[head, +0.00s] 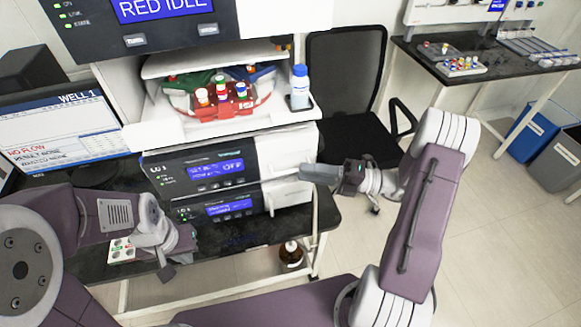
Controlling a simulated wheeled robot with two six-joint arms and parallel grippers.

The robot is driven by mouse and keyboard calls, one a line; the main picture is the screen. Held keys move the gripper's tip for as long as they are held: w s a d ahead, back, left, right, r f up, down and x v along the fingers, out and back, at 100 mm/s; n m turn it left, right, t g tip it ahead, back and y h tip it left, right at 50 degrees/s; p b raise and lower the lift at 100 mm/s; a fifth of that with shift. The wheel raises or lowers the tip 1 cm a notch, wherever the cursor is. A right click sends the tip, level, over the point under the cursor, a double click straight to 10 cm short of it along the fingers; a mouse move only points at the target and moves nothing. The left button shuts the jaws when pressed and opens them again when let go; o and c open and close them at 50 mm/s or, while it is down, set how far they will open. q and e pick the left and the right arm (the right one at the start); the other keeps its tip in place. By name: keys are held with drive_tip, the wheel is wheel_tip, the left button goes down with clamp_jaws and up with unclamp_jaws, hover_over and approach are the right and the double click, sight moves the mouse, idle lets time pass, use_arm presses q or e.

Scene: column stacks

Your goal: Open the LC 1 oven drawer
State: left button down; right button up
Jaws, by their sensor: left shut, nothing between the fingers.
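The oven module (205,172), whose label seems to read LC 1, is in the lower part of the stack, with a blue display that appears to read OFF. Its white front section (278,150) at the right looks flush with the module, so the drawer appears closed. My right gripper (303,172) reaches in from the right, its dark fingers at the white front near a pale handle-like bar (283,182). I cannot tell whether they touch it or how far apart they are. My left gripper (167,270) is shut and empty, low at the left, away from the drawer.
A second module (225,209) with a blue display lies below. Above are a tray of coloured vials (222,97) and a blue-capped bottle (300,88). A monitor (60,125) stands left, a black chair (345,70) behind. A brown bottle (290,255) is below the bench.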

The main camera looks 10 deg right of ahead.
sight(291, 170)
drive_tip(key=x, duration=0.5)
drive_tip(key=shift+s, duration=0.15)
drive_tip(key=shift+c, duration=0.3)
clamp_jaws()
idle(0.9)
